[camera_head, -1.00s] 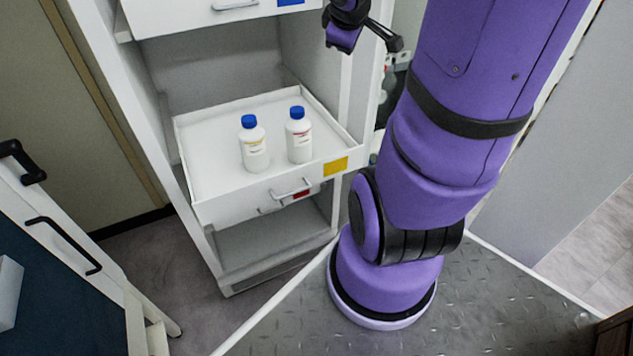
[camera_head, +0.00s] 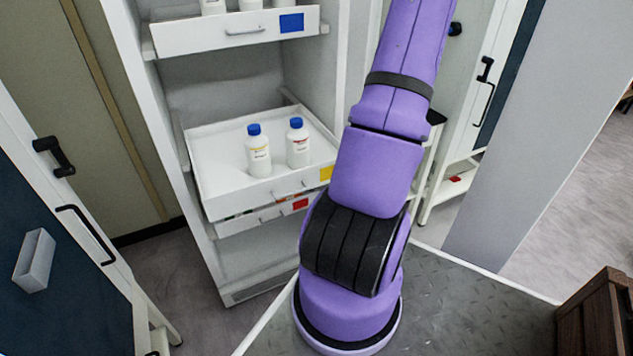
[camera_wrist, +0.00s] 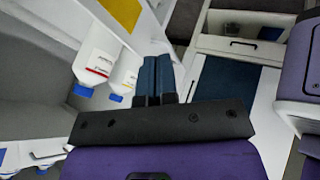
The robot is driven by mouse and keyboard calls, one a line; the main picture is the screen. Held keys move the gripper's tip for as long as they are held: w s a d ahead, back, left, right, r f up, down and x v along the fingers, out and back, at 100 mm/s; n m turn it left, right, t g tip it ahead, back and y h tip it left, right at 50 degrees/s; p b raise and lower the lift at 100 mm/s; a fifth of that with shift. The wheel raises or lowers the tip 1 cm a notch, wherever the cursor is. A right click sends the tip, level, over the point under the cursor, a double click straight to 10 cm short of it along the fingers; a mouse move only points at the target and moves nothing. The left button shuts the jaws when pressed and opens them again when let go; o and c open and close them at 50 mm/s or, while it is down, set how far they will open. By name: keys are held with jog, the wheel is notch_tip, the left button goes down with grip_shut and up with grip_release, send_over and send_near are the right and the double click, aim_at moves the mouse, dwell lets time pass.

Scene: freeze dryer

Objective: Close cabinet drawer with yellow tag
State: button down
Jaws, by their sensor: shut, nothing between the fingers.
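The white drawer (camera_head: 240,201) with the yellow tag (camera_head: 326,173) is pulled out of the tall white cabinet. Two white bottles with blue caps, one (camera_head: 258,156) and another (camera_head: 298,148), stand in it. My gripper is outside the head view. In the wrist view my gripper (camera_wrist: 155,62) is shut and empty, its dark blue fingers side by side. There the yellow tag (camera_wrist: 121,12) shows at the top, left of the fingers, and the bottles (camera_wrist: 97,58) lie to the left. I cannot tell whether the fingers touch the drawer.
A blue-tagged drawer (camera_head: 240,36) with bottles is above, and a red-tagged drawer (camera_head: 262,217) is just below. A cabinet door with a black handle (camera_head: 78,236) stands at the left. A brown wooden crate (camera_head: 597,318) is at the lower right.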

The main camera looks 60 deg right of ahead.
jog(key=w+r+x, duration=0.1)
jog(key=w+x, duration=0.1)
jog(key=x, duration=1)
jog(key=shift+d+r, duration=0.2)
jog(key=shift+d, duration=0.6)
jog(key=shift+w, duration=0.15)
